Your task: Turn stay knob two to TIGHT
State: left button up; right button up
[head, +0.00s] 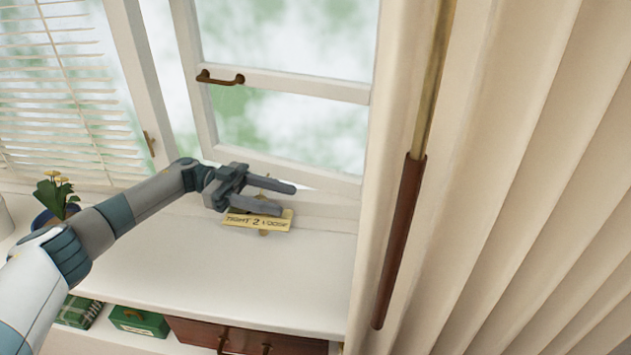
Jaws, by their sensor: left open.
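A brass plate (258,222) reading TIGHT 2 LOOSE sits at the foot of the window on the white sill. Brass parts, likely of stay knob two (266,183), show just behind and between my fingers. Most of the knob is hidden by the gripper, so I cannot tell which way it points. My left gripper (286,199) is open, with its fingers pointing right just above the plate. I cannot tell whether the fingers touch the knob. My right gripper is not in view.
The window sash (284,85) with a brown handle (220,78) stands behind. A cream curtain (500,200) and a hanging brown rod (400,240) close off the right. A potted yellow flower (55,190) stands at left. The sill (200,265) in front is clear.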

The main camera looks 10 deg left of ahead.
pick_arm(q)
notch_tip(320, 180, up, 3)
jog(key=shift+d+f, duration=0.15)
jog(key=shift+f, duration=0.05)
jog(key=s+d+r, duration=0.1)
jog(key=d+r, duration=0.2)
jog(key=d, duration=0.2)
jog(key=s+d+r+b, duration=0.1)
jog(key=s+d+r, duration=0.1)
jog(key=d, duration=0.3)
jog(key=shift+s+d+r, duration=0.3)
jog(key=shift+d+r, duration=0.1)
jog(key=shift+r, duration=0.4)
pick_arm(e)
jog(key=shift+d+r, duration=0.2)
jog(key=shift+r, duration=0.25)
